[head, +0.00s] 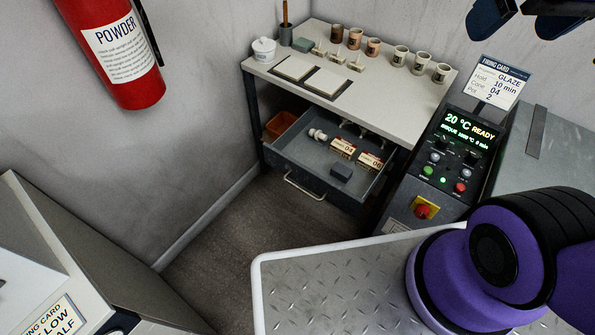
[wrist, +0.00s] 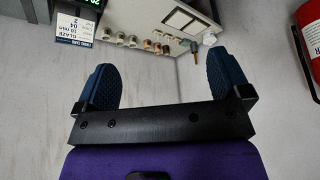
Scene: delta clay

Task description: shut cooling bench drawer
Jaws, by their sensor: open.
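The cooling bench (head: 405,112) stands against the back wall corner. Its grey drawer (head: 310,168) is pulled out toward the front, with a pale bar handle (head: 303,191) on its front face. Inside the drawer lie small labelled boxes (head: 343,149), a dark grey block (head: 341,172) and a small white piece (head: 318,135). My gripper (wrist: 162,84) is open with nothing between its two blue fingers. Its fingers also show at the top right of the head view (head: 525,22), well apart from the drawer. The wrist view shows the bench top upside down, but not the drawer.
Cups, tiles and a white tub (head: 263,50) stand on the bench top. A kiln control panel (head: 446,160) is right of the drawer. A red extinguisher (head: 112,50) hangs on the left wall. A grey cabinet (head: 60,262) is front left. Floor before the drawer is clear.

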